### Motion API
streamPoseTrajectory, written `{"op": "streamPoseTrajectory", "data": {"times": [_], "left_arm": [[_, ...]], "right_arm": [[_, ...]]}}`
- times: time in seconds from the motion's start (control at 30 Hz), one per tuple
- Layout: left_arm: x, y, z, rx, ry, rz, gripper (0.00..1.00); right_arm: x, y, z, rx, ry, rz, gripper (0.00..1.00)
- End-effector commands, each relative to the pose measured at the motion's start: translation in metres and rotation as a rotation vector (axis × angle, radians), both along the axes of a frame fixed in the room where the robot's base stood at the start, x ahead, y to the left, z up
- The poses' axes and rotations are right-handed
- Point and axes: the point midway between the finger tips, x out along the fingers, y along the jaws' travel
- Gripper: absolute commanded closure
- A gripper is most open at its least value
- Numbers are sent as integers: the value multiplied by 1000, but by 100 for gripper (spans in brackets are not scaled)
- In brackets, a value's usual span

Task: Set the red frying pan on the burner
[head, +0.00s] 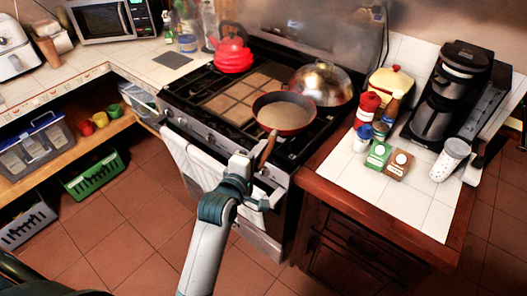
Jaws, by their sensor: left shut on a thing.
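The red frying pan (284,113), with a pale tan inside and a brown wooden handle (267,150), is over the front right part of the stove (204,123). It looks level, with its handle toward me. I cannot tell whether its base touches the grate, and the burner under it is hidden. My left gripper (262,172) is shut on the handle's near end, in front of the stove's front edge. My right gripper is not in view.
A shiny domed lid (320,84) sits just behind the pan. A red kettle (232,54) stands at the back left of the stove. Jars, small boxes and a coffee maker (448,95) crowd the right counter (430,215). A towel (195,165) hangs on the oven front.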

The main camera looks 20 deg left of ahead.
Motion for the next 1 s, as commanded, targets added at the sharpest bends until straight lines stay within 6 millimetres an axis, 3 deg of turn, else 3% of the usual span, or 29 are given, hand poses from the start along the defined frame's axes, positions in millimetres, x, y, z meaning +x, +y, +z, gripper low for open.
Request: {"op": "streamPoseTrajectory", "data": {"times": [0.03,0.1,0.4,0.6,1.0], "left_arm": [[-9,0,-11,4,-10,4,100],[-21,0,-13,4,-11,15,100],[-64,4,-16,0,-9,68,100],[-75,6,-14,0,-8,84,100],[-75,6,-13,0,-6,86,100]], "right_arm": [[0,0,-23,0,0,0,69],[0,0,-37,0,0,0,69],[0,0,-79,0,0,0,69],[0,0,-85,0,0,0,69],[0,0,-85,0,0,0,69]]}}
